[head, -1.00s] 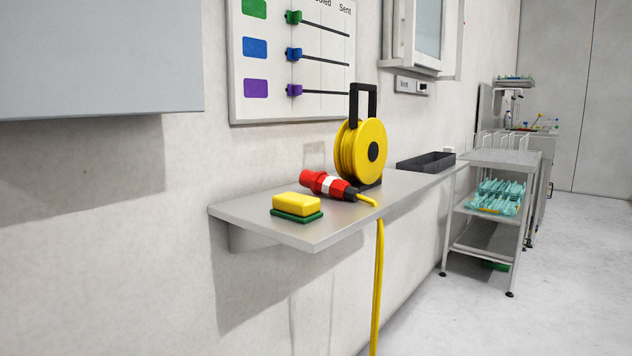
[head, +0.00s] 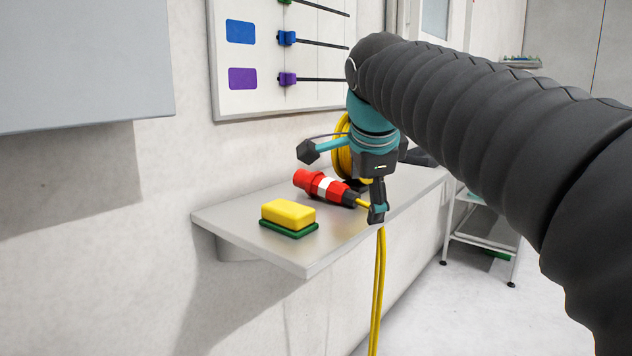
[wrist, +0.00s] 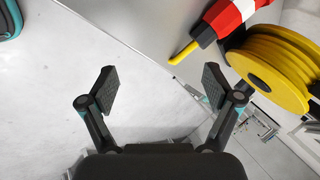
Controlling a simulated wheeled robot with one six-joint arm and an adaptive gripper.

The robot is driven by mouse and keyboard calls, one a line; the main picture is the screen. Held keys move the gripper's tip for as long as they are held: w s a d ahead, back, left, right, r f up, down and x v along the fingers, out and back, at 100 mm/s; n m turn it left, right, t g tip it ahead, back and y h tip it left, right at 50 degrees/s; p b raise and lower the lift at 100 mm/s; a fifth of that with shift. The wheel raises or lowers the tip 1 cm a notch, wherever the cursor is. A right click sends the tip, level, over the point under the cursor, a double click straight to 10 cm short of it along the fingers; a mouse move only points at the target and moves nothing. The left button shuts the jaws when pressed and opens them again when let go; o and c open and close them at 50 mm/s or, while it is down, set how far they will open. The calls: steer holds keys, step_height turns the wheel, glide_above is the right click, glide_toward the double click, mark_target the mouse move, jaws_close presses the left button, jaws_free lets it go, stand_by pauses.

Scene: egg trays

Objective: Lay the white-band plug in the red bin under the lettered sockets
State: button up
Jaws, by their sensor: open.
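The white-band plug (head: 324,186) is red with a white ring and a black rear end, lying on its side on the grey wall shelf (head: 290,248). Its yellow cable runs from the rear and hangs over the shelf's front edge. The plug also shows at the top right of the wrist view (wrist: 232,14). My gripper (head: 377,212) is by the plug's cable end in the head view. In the wrist view the fingers (wrist: 160,88) are wide apart with nothing between them, and the plug is beyond the right finger. The red bin and lettered sockets are not in view.
A yellow sponge (head: 288,213) on a green base lies left of the plug. A yellow cable reel (wrist: 272,75) stands behind the plug, mostly hidden by my arm in the head view. A wall board (head: 262,103) hangs above. A trolley (head: 480,245) stands at the right.

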mark_target(311, 174)
steer(key=w+a+r+m+p, duration=0.2)
steer(key=w+a+r+m, duration=0.5)
steer(key=a+r+m, duration=0.25)
steer(key=shift+t, duration=0.3)
steer(key=x, duration=0.3)
steer(key=a+b+x, duration=0.1)
steer(key=x, duration=0.5)
steer(key=shift+w+a+f+b, duration=0.1)
steer(key=shift+a+b, duration=0.05)
steer(key=shift+b, duration=0.25)
steer(key=shift+d+b+x, duration=0.15)
steer(key=shift+x, duration=1.25)
steer(key=shift+d+b+x, duration=0.15)
steer(key=shift+x, duration=1.25)
steer(key=c, duration=1.6)
